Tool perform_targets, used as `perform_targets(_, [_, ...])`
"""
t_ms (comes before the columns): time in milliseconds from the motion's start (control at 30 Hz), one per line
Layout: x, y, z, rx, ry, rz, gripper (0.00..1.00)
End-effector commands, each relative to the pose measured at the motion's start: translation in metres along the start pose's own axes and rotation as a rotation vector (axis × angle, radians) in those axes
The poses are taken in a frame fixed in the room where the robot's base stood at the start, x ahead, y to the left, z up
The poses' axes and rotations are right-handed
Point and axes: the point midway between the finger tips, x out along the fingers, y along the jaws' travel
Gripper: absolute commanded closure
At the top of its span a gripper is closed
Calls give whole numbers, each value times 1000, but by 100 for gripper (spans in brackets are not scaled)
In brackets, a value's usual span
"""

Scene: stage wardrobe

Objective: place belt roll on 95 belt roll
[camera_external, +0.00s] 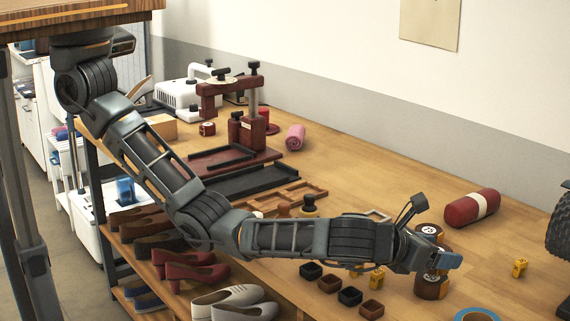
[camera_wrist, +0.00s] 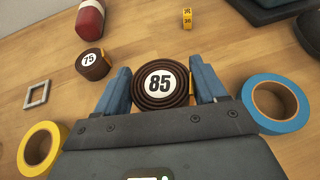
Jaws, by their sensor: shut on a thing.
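My gripper (camera_external: 438,261) is low over the right part of the table. In the wrist view my gripper (camera_wrist: 160,76) has its blue fingers on either side of a dark brown coiled belt roll labelled 85 (camera_wrist: 158,86), label up and level. In the external view a brown roll (camera_external: 430,289) shows just below the fingers; its number is unreadable, and I cannot tell whether it touches the held roll. No label reading 95 is visible. A belt roll labelled 75 (camera_wrist: 93,64) stands to the left in the wrist view, behind the gripper in the external view (camera_external: 430,232).
A blue tape ring (camera_wrist: 276,103) lies right of the gripper and a yellow tape ring (camera_wrist: 42,149) lower left. A red roll-shaped bag (camera_external: 472,208) and a yellow tag marked 36 (camera_wrist: 173,20) lie beyond. Small dark boxes (camera_external: 349,297) line the front edge.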

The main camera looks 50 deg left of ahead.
Motion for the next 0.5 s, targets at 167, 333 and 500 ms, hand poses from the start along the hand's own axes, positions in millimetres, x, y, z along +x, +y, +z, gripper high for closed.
perform_targets(167, [8, 0, -20, 0, 0, 1, 63])
perform_targets(333, [8, 0, -19, -1, -1, 0, 63])
perform_targets(500, [9, 0, -21, 0, -1, 1, 63])
